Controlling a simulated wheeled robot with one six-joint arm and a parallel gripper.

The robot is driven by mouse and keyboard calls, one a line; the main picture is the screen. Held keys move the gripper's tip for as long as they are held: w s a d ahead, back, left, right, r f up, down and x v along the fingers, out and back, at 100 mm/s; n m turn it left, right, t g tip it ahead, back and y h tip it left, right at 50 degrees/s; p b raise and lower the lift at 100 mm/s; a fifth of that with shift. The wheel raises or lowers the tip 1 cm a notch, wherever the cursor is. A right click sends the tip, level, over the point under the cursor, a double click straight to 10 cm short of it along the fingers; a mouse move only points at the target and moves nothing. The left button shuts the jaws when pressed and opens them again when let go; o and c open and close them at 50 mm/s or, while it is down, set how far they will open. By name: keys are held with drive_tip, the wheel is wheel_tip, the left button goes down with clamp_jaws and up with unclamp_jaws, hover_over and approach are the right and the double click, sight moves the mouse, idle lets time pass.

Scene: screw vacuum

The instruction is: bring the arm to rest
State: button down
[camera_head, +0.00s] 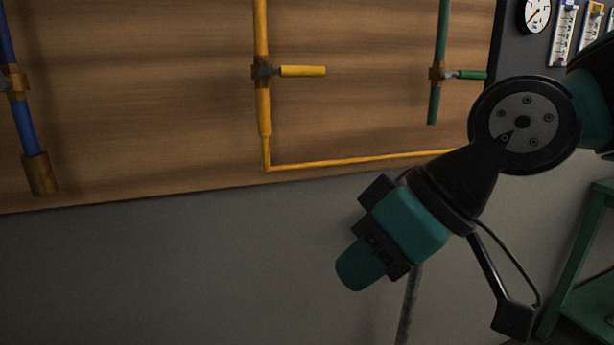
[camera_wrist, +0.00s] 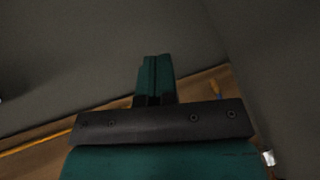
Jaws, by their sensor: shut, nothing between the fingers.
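My gripper (camera_head: 358,268) hangs at the end of my teal and black arm, right of centre in the head view. It points down and to the left, in front of the grey wall and below the wooden board. In the wrist view the two teal fingers of my gripper (camera_wrist: 154,75) lie side by side, touching, with nothing held between them.
The wooden board (camera_head: 150,120) carries a blue pipe (camera_head: 22,120), a yellow pipe (camera_head: 262,110) and a green pipe (camera_head: 434,100), with valves. A gauge (camera_head: 535,14) hangs at upper right. A green stand (camera_head: 580,270) is at lower right. Lower left shows bare wall.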

drive_tip(key=s+d+f+m+g+h, duration=0.2)
drive_tip(key=s+d+f+m+h, duration=0.1)
drive_tip(key=s+d+f, duration=0.55)
wheel_tip(320, 180, up, 20)
drive_tip(key=w+d+p, duration=0.1)
drive_tip(key=p, duration=1.7)
drive_tip(key=shift+w, duration=0.35)
